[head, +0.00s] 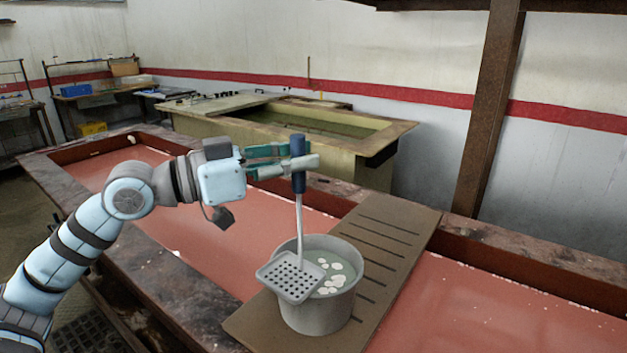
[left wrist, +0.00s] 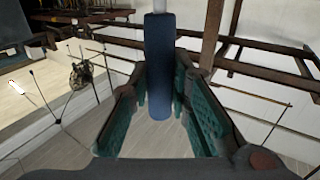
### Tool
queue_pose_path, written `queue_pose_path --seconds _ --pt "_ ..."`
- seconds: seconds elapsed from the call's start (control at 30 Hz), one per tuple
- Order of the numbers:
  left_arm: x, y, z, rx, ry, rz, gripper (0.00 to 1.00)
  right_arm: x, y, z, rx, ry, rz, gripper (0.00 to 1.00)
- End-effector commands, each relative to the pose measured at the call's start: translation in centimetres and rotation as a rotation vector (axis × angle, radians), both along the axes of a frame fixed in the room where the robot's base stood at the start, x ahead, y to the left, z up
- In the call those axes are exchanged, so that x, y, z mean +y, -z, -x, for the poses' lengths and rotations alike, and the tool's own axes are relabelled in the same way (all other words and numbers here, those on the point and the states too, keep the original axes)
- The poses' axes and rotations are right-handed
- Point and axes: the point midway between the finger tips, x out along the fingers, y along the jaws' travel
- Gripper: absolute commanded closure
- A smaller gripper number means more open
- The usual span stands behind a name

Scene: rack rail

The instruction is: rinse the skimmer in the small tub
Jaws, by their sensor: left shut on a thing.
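The skimmer has a dark blue handle (head: 298,163), a thin pale shaft and a square grey perforated head (head: 291,277). My left gripper (head: 299,165) is shut on the handle and holds the skimmer upright. The handle (left wrist: 159,65) also shows between the green fingers (left wrist: 160,100) in the left wrist view. The small tub (head: 319,312) is a round grey bucket with greenish liquid and several white pieces floating in it. The skimmer's head shows in front of the tub's near left rim; I cannot tell whether it touches the rim. My right gripper is not in view.
The tub stands on a brown slotted board (head: 390,240) laid across a long trough with a reddish bottom (head: 500,295). A brown post (head: 487,110) rises behind the board. A yellowish tank (head: 275,135) stands farther back. The trough right of the board is clear.

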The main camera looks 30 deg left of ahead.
Motion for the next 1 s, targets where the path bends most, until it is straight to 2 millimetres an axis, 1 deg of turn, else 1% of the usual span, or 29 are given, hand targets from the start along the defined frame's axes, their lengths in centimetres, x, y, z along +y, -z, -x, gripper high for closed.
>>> queue_pose_path --seconds 0.03,0.27,0.37,0.5,0.63,0.77,0.9,1.0 --pt "0.1 1.1 0.7 -0.004 -0.004 -0.006 1.00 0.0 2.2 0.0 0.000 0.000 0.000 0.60" --pt "0.6 1.0 4.0 -0.005 -0.004 -0.002 1.00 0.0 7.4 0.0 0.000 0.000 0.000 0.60" --pt "0.8 1.0 5.8 -0.005 -0.005 -0.002 1.00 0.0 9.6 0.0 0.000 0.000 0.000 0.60" --pt "1.2 1.0 8.9 -0.008 -0.004 0.000 1.00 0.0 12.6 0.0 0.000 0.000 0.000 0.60" --pt "1.6 0.8 11.7 -0.005 -0.003 0.002 1.00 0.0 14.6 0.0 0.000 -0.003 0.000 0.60" --pt "2.0 0.6 14.5 -0.005 -0.002 0.003 1.00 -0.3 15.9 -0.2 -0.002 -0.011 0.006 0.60" --pt "2.5 0.3 17.5 -0.004 -0.004 0.002 1.00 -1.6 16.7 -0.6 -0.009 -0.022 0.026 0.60" --pt "2.7 0.1 19.0 -0.004 -0.004 0.003 1.00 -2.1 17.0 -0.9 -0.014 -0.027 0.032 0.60"
